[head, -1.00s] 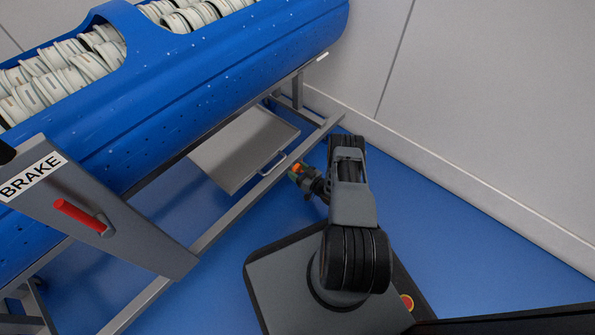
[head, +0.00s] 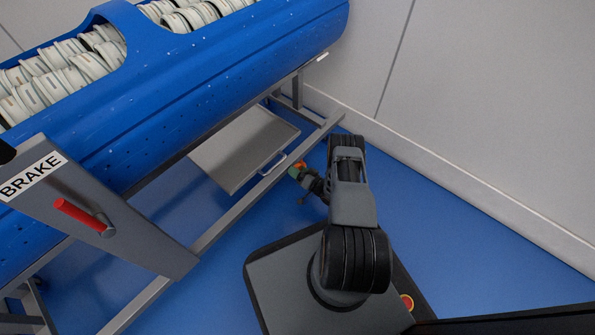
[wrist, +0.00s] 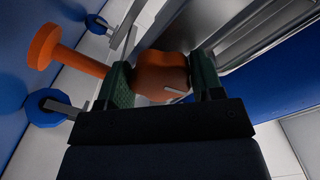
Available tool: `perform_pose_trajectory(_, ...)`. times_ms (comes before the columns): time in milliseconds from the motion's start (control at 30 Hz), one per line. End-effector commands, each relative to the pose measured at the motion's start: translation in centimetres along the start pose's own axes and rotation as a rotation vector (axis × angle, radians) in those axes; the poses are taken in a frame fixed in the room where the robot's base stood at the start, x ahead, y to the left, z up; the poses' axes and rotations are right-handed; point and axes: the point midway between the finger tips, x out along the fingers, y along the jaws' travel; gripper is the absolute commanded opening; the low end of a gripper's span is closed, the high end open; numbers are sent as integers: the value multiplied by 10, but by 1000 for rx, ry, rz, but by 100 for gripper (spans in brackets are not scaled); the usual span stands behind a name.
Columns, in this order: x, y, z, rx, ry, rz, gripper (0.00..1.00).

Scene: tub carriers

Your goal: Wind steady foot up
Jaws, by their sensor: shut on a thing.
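My gripper (wrist: 160,82) is shut on an orange knob (wrist: 163,70) in the wrist view, with one green finger pad on each side of it. An orange stem with a round disc at its end, seemingly the steady foot (wrist: 42,48), reaches out to the left behind the left finger. How the stem joins the knob is hidden by that finger. In the head view my gripper (head: 300,170) is low beside the carrier's lower rail (head: 240,205), with a small orange patch at its tip. Whether the foot touches the floor cannot be told.
The blue tub (head: 190,85), holding several white reels (head: 60,75), is above on the grey frame. A grey tray (head: 235,150) is under it. A red brake lever (head: 80,215) is at the left. Blue floor (head: 450,240) is clear toward the white wall (head: 500,120).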

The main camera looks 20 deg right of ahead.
Motion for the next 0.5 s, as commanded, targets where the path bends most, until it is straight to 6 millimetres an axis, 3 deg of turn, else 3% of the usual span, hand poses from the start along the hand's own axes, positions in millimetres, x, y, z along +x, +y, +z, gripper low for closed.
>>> perform_pose_trajectory(500, 0, -1, 1, 219, -2, 0, 37)
